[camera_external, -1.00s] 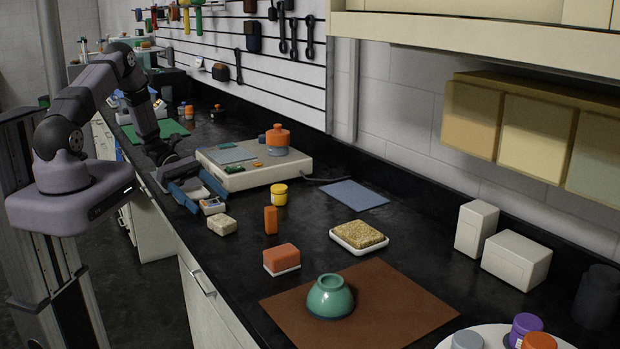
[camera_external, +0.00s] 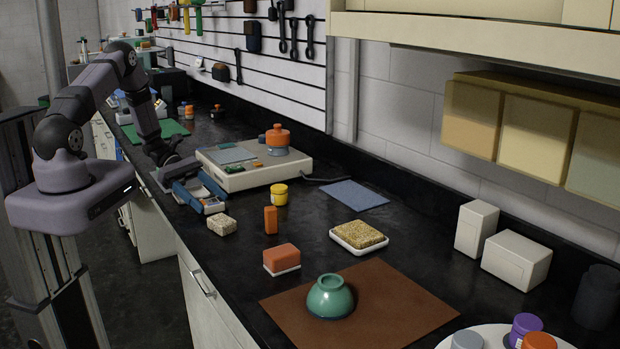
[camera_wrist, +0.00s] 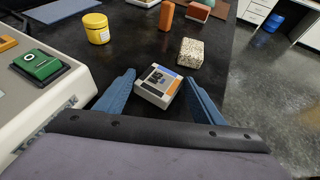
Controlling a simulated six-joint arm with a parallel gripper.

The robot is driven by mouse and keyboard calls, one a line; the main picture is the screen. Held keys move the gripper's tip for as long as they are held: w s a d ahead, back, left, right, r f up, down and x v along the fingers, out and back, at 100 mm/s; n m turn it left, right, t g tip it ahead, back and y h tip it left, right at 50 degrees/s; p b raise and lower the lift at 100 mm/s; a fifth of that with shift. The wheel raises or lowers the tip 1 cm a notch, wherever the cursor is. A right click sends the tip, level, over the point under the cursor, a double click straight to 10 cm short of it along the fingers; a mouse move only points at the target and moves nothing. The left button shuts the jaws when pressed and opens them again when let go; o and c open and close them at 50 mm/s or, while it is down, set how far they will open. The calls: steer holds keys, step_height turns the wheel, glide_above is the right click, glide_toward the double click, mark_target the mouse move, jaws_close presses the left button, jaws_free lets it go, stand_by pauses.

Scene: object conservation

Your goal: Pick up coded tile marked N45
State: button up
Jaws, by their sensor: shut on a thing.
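A small white tile (camera_wrist: 159,87) with dark, blue and orange patches lies between the blue fingers of my gripper (camera_wrist: 160,82) in the wrist view. Its marking is too small to read. In the external view the tile (camera_external: 213,206) shows at the tips of my gripper (camera_external: 208,198), low over the black counter near its front edge. My gripper is shut on the tile, with one finger at each side. I cannot tell whether the tile is clear of the counter.
A speckled block (camera_external: 222,224) sits close in front of the tile. A white device (camera_external: 255,172) with a green button (camera_wrist: 38,66) stands beside my gripper. A yellow jar (camera_external: 279,195), an orange block (camera_external: 270,220) and a teal bowl (camera_external: 330,298) stand farther along the counter.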

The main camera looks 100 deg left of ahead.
mark_target(207, 199)
step_height(207, 199, up, 10)
steer(key=b, duration=0.2)
steer(key=shift+f, duration=0.15)
stand_by(0.4)
